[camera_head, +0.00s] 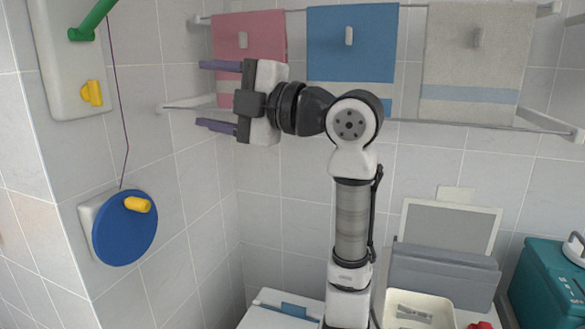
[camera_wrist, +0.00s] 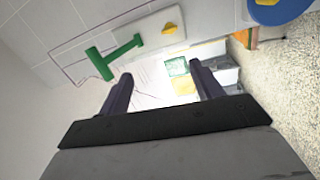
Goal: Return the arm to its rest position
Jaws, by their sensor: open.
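My gripper (camera_head: 208,95) is raised high in the head view, left of the arm's column, with its two purple-grey fingers pointing left and spread apart. Nothing is between the fingers. It is in front of the pink towel (camera_head: 249,37) and partly covers its lower part. In the wrist view my gripper (camera_wrist: 158,84) also shows open and empty, its fingers apart at left and right. The arm stands up from the lower middle of the head view and bends at the top toward the left.
A blue towel (camera_head: 352,44) and a beige towel (camera_head: 476,60) hang on the wall rack. A blue disc (camera_head: 122,232) with a yellow knob and a white panel (camera_head: 62,60) with a green handle are on the left wall. A teal box (camera_head: 545,287) stands at lower right, beside a cream tray (camera_head: 446,309).

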